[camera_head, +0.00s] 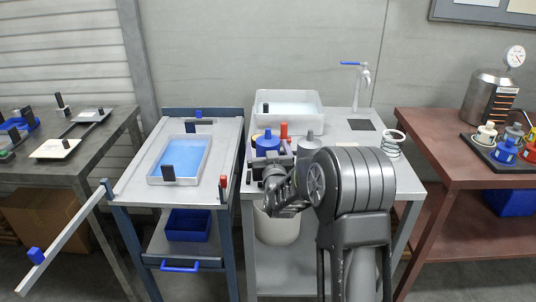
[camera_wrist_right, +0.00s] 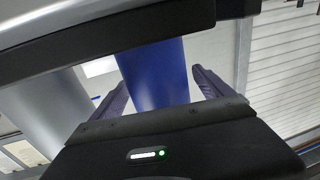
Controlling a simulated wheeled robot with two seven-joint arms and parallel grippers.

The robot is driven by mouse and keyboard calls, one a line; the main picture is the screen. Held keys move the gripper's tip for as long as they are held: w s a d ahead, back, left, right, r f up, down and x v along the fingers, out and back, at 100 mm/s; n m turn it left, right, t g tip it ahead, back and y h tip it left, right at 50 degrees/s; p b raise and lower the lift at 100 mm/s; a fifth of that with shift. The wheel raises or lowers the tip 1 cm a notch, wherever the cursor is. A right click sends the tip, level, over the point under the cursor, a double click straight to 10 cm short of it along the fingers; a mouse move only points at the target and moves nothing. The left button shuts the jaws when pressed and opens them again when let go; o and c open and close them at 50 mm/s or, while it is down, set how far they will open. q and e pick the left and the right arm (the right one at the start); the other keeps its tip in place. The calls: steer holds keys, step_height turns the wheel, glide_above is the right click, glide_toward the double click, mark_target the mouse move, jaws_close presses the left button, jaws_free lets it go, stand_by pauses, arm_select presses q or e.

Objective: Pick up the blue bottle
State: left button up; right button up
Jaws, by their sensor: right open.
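The blue bottle (camera_head: 267,142) stands upright on the middle metal table, in or behind a small grey holder. In the right wrist view the blue bottle (camera_wrist_right: 155,72) fills the gap between the fingers of my right gripper (camera_wrist_right: 158,88). That gripper is open, with one finger on each side of the bottle; I cannot tell whether either finger touches it. In the head view my right gripper (camera_head: 268,170) is partly hidden by my own wrist, just in front of the bottle. My left gripper is not in view.
A red bottle (camera_head: 284,131) and a grey bottle (camera_head: 309,142) stand close to the right of the blue one. A white basin (camera_head: 289,119) is behind, and a tap (camera_head: 363,78) rises at the back. A blue-bottomed tray (camera_head: 152,172) is on the cart to the left.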

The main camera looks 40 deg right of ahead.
steer(key=shift+x, duration=1.05)
steer(key=shift+s, duration=0.1)
steer(key=shift+c, duration=0.5)
steer(key=c, duration=1.9)
